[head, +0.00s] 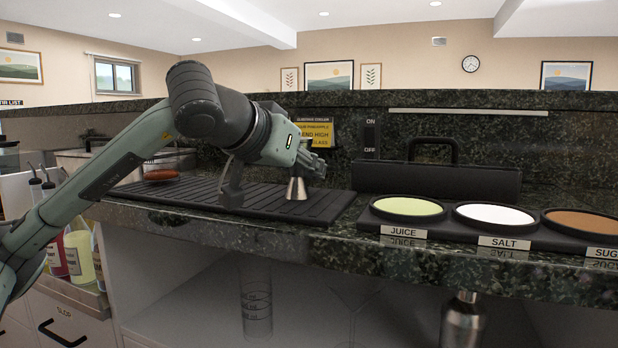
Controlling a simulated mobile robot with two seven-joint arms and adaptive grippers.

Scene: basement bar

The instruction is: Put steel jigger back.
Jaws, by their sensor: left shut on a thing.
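The steel jigger (297,188) is a small silver cone-shaped cup on the black ribbed bar mat (330,207). It looks upright, with its base at or very near the mat's surface; I cannot tell whether it touches. My left gripper (305,168) reaches in from the left and is shut on the upper part of the jigger, hiding its top. My right gripper is not in view.
A rimmer tray with juice (408,207), salt (494,216) and sugar (585,224) dishes stands right of the mat. A red-brown object (161,175) lies at the mat's far left. Bottles (78,255) stand at lower left. A steel shaker (463,322) is below the counter.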

